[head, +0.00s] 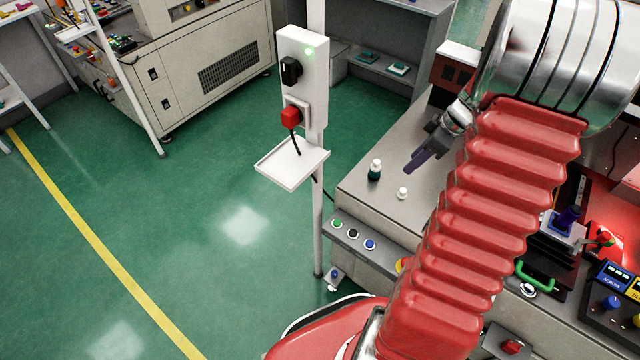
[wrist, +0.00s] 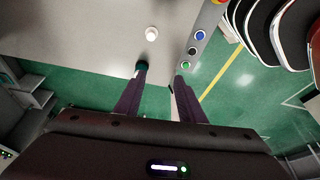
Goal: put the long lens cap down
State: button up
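My gripper (head: 409,168) is above the grey worktop (head: 345,190), tilted down and left. In the wrist view its two purple fingers (wrist: 160,75) stand apart with nothing visible between them. A small dark green piece with a white top (head: 375,170) stands upright on the worktop, left of the fingertips in the head view. A dark green shape (wrist: 149,62) shows beside the left fingertip in the wrist view, partly hidden. A short white knob-like piece (head: 402,193) stands nearby and also shows in the wrist view (wrist: 152,33). I cannot tell for certain which is the long lens cap.
A button panel (head: 361,239) runs along the worktop's front edge. A post with a switch box (head: 302,75) and small white tray (head: 291,163) stands left of it. Green floor is open at left.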

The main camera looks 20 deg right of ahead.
jog(key=a+r+m+h, duration=0.1)
jog(key=a+r, duration=0.5)
jog(key=a, duration=0.3)
jog(key=a+r+m+h, duration=0.1)
jog(key=a+r, duration=0.6)
jog(key=a, duration=0.3)
jog(key=s+a+r+m+t, duration=0.1)
jog(key=s+a+r+m, duration=0.1)
jog(key=s+a, duration=0.3)
jog(key=s+a+r+m+t, duration=0.1)
jog(key=s+a+r+m, duration=0.1)
jog(key=s+a, duration=0.4)
jog(key=a+r, duration=0.1)
jog(key=a, duration=0.2)
jog(key=shift+a+r+m, duration=0.25)
jog(key=shift+a+m, duration=0.05)
jog(key=shift+a, duration=0.1)
jog(key=shift+c, duration=0.6)
